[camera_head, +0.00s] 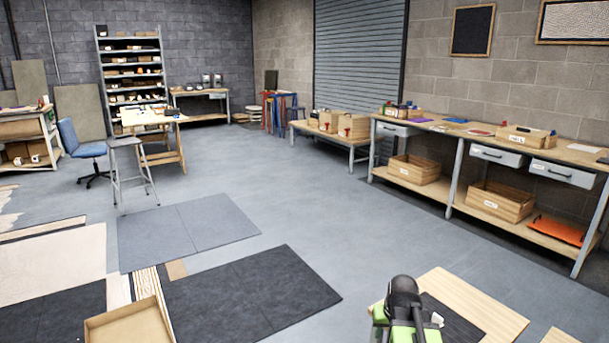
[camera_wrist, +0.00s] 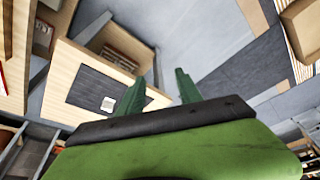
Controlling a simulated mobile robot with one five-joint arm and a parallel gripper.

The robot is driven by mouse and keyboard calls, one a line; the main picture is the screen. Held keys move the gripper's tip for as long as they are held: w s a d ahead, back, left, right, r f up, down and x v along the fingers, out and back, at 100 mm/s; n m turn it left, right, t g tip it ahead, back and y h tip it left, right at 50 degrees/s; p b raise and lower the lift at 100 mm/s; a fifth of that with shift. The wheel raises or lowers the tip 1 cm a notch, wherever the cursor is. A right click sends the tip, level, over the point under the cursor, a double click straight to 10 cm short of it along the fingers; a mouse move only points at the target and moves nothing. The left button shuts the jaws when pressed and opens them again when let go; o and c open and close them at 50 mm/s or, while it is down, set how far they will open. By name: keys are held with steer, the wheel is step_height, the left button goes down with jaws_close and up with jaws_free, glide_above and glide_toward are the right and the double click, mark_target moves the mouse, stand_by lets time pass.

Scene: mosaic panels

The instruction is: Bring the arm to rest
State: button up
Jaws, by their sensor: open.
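My gripper (camera_wrist: 157,92) shows in the wrist view as two green fingers standing apart, with nothing between them. Its green body fills the bottom of that view. In the head view my arm, green with a dark rounded top, is at the bottom, right of centre. The fingers cannot be made out there. The arm stands in front of a light wooden panel (camera_head: 485,300) with a dark inset. In the wrist view a wooden surface with a dark grey panel (camera_wrist: 95,88) and a small pale square lies beyond the fingers, to the left.
A long workbench (camera_head: 450,130) with drawers and wooden boxes runs along the right wall. Dark mats (camera_head: 250,290) and an open box (camera_head: 130,325) lie at lower left. A blue chair (camera_head: 80,145) and a stool (camera_head: 128,150) stand at left. Grey floor (camera_head: 320,215) is clear in the middle.

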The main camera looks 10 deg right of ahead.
steer(key=s+a+f+n+g, duration=0.1)
steer(key=s+a+n+g, duration=0.2)
steer(key=a, duration=2)
step_height(320, 180, up, 13)
steer(key=s+d+p, duration=0.1)
steer(key=s+p, duration=0.1)
steer(key=p, duration=1.1)
steer(key=shift+y, duration=0.4)
steer(key=shift+s+d, duration=0.1)
steer(key=shift+c, duration=0.4)
steer(key=shift+c, duration=0.2)
